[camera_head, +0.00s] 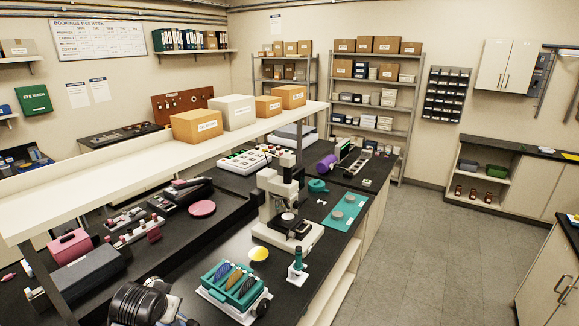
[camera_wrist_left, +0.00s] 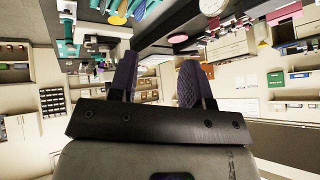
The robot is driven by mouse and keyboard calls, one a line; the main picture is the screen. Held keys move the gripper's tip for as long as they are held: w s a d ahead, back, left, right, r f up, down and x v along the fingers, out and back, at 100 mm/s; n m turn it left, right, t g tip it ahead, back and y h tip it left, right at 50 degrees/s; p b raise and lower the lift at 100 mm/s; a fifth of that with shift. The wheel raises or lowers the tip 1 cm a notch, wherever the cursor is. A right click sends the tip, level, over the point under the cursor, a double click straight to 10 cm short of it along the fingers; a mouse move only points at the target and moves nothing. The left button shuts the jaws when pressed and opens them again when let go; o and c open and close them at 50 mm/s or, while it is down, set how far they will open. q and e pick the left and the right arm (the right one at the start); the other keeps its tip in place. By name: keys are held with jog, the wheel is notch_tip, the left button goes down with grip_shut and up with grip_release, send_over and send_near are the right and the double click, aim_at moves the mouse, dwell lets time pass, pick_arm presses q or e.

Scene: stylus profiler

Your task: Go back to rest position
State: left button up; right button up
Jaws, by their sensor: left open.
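My left gripper (camera_wrist_left: 157,75) shows in the left wrist view with its two purple-padded fingers apart. Nothing is between the fingers; distant shelves show through the gap. The room appears upside down in that view, and the gripper touches nothing I can see. I cannot clearly make out the left gripper in the head view. My right gripper is in neither view. A white profiler-like instrument (camera_head: 268,206) stands upright on the dark bench in the head view.
A rack with several coloured handles (camera_head: 231,284) and a small green-topped tool (camera_head: 297,267) stand at the bench's front. A teal mat (camera_head: 345,213) lies right of the instrument. A raised shelf (camera_head: 110,170) with boxes runs over the bench. The floor (camera_head: 440,260) at right is clear.

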pick_arm(q)
jog(key=s+d+t+h+p, duration=0.15)
jog(key=s+d, duration=0.25)
jog(key=s, duration=0.6)
jog(key=s+d+t+p, duration=0.1)
jog(key=s+d+p, duration=0.15)
jog(key=s, duration=0.65)
jog(key=s+d+f+g+p, duration=0.1)
jog(key=s+f+g, duration=0.2)
jog(key=s, duration=0.7)
jog(key=s+d+f+g+p, duration=0.1)
jog(key=s+f+g, duration=0.2)
jog(key=s+f, duration=0.5)
jog(key=s, duration=0.2)
jog(key=shift+s+d+f+p, duration=0.15)
jog(key=shift+s+d+p, duration=0.15)
jog(key=shift+s, duration=0.1)
jog(key=shift+h, duration=0.25)
